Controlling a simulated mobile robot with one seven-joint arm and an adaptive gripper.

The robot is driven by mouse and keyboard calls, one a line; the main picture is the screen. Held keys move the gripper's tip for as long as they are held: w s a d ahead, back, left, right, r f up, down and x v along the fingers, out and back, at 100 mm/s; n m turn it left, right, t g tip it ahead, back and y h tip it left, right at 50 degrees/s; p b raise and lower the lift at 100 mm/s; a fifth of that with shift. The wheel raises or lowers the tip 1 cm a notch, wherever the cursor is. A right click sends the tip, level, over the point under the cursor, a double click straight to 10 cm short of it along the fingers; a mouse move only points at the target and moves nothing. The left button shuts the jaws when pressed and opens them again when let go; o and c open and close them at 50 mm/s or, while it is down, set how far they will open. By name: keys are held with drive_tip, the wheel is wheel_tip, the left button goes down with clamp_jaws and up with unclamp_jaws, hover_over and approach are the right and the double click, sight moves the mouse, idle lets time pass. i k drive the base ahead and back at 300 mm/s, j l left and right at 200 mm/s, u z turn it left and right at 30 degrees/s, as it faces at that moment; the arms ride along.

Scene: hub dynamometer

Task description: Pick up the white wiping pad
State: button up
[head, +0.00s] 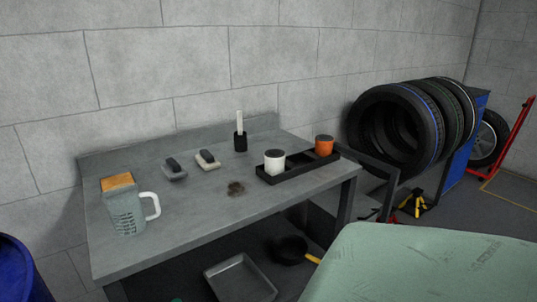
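A whitish pad with a dark grip on top (211,164) lies on the grey workbench (195,218), towards the back; it looks like the white wiping pad. A similar grey pad with a dark grip (175,177) lies just to its left, with a small gap between them. My gripper is not in view, so nothing shows whether it is open or shut.
A jug with an orange-brown top (128,215) stands at the bench's left. A dark holder (240,142) with a white stick stands behind right. A black tray (290,172) holds white and orange cups. A pale green surface (430,265) fills the lower right.

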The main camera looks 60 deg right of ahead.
sight(206, 159)
drive_tip(key=z, duration=1.4)
drive_tip(key=l+u, duration=0.35)
drive_tip(key=l, duration=0.35)
drive_tip(key=l+u, duration=0.35)
drive_tip(key=l, duration=0.4)
drive_tip(key=k+l+u, duration=0.1)
drive_tip(key=l+u, duration=0.25)
drive_tip(key=l, duration=0.35)
drive_tip(key=i, duration=1.5)
